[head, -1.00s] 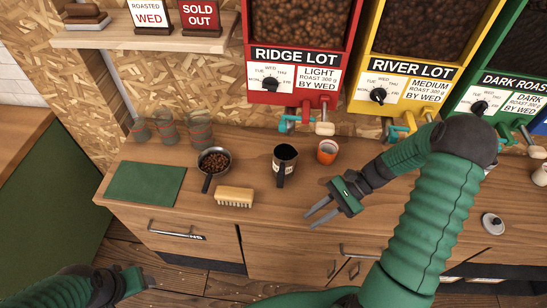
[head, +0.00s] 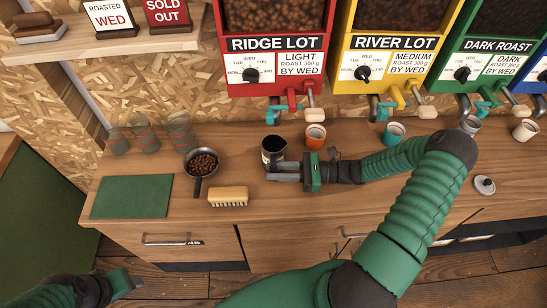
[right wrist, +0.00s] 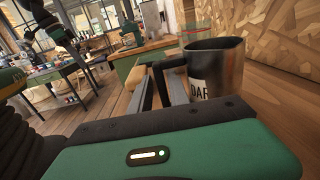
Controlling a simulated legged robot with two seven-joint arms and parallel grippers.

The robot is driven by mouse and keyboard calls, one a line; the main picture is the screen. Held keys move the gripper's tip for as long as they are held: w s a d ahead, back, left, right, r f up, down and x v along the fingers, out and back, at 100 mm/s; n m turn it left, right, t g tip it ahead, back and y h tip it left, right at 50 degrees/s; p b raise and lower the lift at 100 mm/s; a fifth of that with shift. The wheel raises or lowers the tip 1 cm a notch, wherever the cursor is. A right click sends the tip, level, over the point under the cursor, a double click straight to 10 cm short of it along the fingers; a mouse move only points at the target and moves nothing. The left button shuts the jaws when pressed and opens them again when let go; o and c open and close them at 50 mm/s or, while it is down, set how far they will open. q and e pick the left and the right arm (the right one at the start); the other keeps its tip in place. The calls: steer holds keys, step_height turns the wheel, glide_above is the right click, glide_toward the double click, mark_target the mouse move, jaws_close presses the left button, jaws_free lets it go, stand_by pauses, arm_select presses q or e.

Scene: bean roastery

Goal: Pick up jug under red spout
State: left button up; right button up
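The dark jug (head: 273,146) stands upright on the wooden counter, below the teal-handled spout (head: 273,114) of the red RIDGE LOT dispenser. In the right wrist view the jug (right wrist: 222,60) is at the right, with a pale label partly reading "DAR". My right gripper (head: 283,172) is at the jug's near side, where its handle is. Its two fingers show apart, with the handle seemingly between them; the right wrist view also shows the fingers (right wrist: 163,92) beside the jug. My left gripper (head: 130,283) is at the lower left, away from the counter; its fingers are unclear.
A pan of beans (head: 201,165), a brush (head: 228,197) and a green mat (head: 132,196) lie to the left. Glasses (head: 145,134) stand behind. A teal cup (head: 394,132) is farther right.

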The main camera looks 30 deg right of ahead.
steer(key=x, duration=0.3)
steer(key=shift+w+a+f, duration=0.25)
steer(key=shift+w+a, duration=0.1)
steer(key=shift+w, duration=0.1)
steer(key=shift+s+d, duration=0.1)
jaws_close()
stand_by(0.8)
